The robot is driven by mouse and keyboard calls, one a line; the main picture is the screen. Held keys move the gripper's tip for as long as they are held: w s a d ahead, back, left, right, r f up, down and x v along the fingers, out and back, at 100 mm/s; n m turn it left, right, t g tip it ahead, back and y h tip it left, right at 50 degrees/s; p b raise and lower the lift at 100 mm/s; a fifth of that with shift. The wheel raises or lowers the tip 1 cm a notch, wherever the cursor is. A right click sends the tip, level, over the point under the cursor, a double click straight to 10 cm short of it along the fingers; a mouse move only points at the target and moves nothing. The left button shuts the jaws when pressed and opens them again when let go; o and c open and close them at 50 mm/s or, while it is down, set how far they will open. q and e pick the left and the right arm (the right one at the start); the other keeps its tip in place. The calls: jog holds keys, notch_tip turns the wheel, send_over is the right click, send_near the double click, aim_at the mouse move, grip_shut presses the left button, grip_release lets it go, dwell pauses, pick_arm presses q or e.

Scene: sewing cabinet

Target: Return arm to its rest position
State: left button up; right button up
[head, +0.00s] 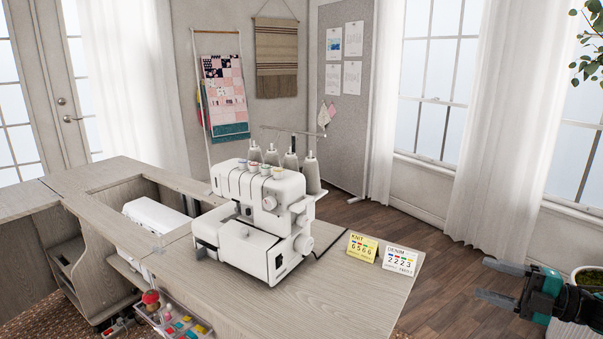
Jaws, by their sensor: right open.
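My right gripper (502,281) is at the lower right, past the right edge of the cabinet top. Its two dark fingers point left and stand apart with nothing between them. Its teal and black body reaches the right edge of the picture. My left gripper is not in view. A white serger (261,216) with several grey thread cones stands upright on the wooden cabinet top (338,304), apart from the right gripper.
A yellow KNIT card (362,247) and a white DENIM card (401,260) stand near the top's right edge. A white machine (155,217) sits in the cabinet's opening. A tray of sewing supplies (178,323) is at the front. A potted plant (588,279) is behind my right gripper.

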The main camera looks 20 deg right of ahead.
jog(key=s+a+f+m+t+h+p, duration=0.2)
jog(key=a+f+m+h, duration=0.4)
jog(key=a+f+m, duration=0.65)
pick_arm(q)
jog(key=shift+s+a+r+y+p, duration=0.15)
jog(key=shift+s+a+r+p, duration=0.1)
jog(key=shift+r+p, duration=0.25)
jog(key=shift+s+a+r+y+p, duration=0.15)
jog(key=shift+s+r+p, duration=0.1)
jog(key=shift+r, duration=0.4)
pick_arm(e)
jog(key=s+a+f+m+g+h, duration=0.1)
jog(key=s+a+m, duration=0.3)
jog(key=a, duration=0.7)
jog(key=s+a+f+m+g+h, duration=0.2)
jog(key=s+a+f+m+g, duration=0.2)
jog(key=a, duration=0.7)
jog(key=shift+s+f, duration=0.2)
jog(key=shift+s, duration=0.6)
jog(key=shift+a, duration=0.1)
